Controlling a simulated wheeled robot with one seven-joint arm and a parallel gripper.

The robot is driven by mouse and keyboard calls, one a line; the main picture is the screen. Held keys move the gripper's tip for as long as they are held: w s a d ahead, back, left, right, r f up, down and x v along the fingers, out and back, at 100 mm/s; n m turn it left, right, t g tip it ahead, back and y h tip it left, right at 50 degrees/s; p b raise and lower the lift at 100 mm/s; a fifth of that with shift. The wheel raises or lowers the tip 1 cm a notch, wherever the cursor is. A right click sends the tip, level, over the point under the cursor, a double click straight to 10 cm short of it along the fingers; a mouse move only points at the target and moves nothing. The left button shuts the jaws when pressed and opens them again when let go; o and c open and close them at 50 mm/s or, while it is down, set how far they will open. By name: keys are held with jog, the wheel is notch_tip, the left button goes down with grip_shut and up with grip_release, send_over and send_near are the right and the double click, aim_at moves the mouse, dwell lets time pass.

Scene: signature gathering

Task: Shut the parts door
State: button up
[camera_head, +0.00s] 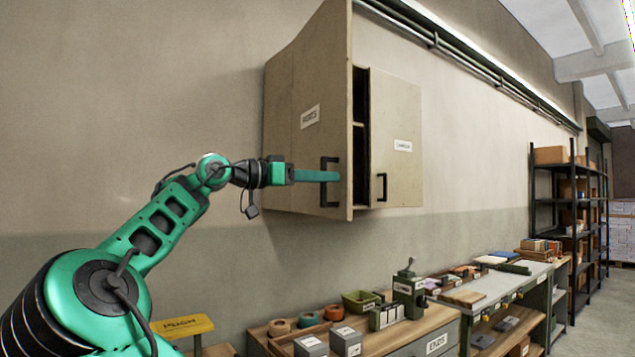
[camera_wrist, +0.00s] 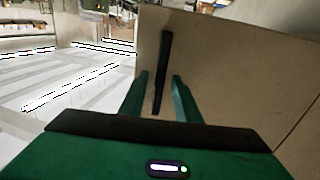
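The parts door (camera_head: 300,80) is the left door of a beige wall cabinet and stands ajar, with a dark gap between it and the right door. It has a white label and a black bar handle (camera_head: 330,196). My gripper (camera_head: 335,176) is at this handle. In the wrist view the black handle (camera_wrist: 163,60) runs between my two green fingers, with a visible gap on each side. My gripper (camera_wrist: 160,85) is open around the handle, and the door face (camera_wrist: 220,50) lies beyond it. Contact with the door cannot be told.
The right door (camera_head: 395,120) of the cabinet looks closed and has its own handle (camera_head: 381,188). Below is a workbench (camera_head: 430,325) with boxes, tape rolls and a green machine (camera_head: 408,292). Black shelving (camera_head: 555,205) stands at the right. Bare wall is left of the cabinet.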

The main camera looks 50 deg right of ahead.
jog(key=shift+s+d, duration=0.1)
jog(key=shift+d, duration=0.05)
grip_shut()
